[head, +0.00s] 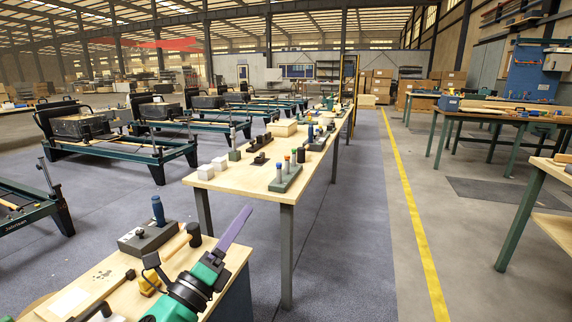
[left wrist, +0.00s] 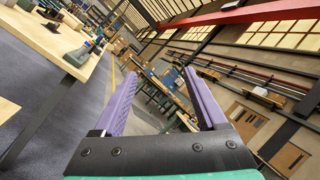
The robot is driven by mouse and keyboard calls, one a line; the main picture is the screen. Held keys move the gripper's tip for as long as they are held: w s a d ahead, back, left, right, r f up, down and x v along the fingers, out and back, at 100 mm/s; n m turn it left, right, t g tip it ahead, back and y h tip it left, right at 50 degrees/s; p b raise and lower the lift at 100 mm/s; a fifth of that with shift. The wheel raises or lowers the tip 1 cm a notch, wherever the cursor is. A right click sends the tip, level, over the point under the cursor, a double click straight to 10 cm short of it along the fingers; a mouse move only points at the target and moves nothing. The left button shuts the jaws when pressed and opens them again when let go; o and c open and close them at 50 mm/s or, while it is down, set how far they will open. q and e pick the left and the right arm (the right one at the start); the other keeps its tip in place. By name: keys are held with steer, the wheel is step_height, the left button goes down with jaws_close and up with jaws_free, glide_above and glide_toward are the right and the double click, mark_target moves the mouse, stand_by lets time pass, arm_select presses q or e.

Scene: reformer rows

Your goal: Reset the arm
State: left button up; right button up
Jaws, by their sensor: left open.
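My left arm (head: 185,293), green and black, reaches in from the bottom of the head view over the near bench. My left gripper (head: 236,226) has purple fingers that point up and to the right, above the bench edge. In the left wrist view its two fingers (left wrist: 162,90) stand well apart with nothing between them, so it is open and empty. My right gripper is in neither view.
The near workbench (head: 235,252) holds a grey block (head: 150,240), a mallet (head: 180,243) and other tools. A long wooden table (head: 240,180) with fixtures and small blocks stands beyond it. Reformers (head: 130,145) line the left. The floor by the yellow line (head: 412,220) is clear.

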arm_select(q)
steer(key=a+f+n+g+y, duration=0.3)
steer(key=a+f+n+y, duration=0.8)
steer(key=n, duration=0.5)
steer(key=s+a+f+n+g, duration=0.3)
steer(key=s+f+n+g, duration=0.3)
steer(key=f, duration=0.6)
steer(key=s+f+n+g+h, duration=0.1)
steer(key=s+f+n+g, duration=0.35)
steer(key=s, duration=0.35)
steer(key=s+f+n+g, duration=0.3)
steer(key=s+f, duration=0.3)
steer(key=s, duration=0.2)
step_height(320, 180, down, 22)
steer(key=s+g, duration=0.1)
steer(key=s, duration=0.1)
steer(key=s+a+f+m+g, duration=0.1)
steer(key=s+a+f+g, duration=0.1)
steer(key=s+f, duration=1.45)
step_height(320, 180, up, 16)
steer(key=p, duration=1.5)
steer(key=shift+s+a+f, duration=0.2)
steer(key=shift+f+t+b, duration=0.25)
steer(key=shift+f+b, duration=0.05)
steer(key=shift+f, duration=0.05)
steer(key=shift+c, duration=0.2)
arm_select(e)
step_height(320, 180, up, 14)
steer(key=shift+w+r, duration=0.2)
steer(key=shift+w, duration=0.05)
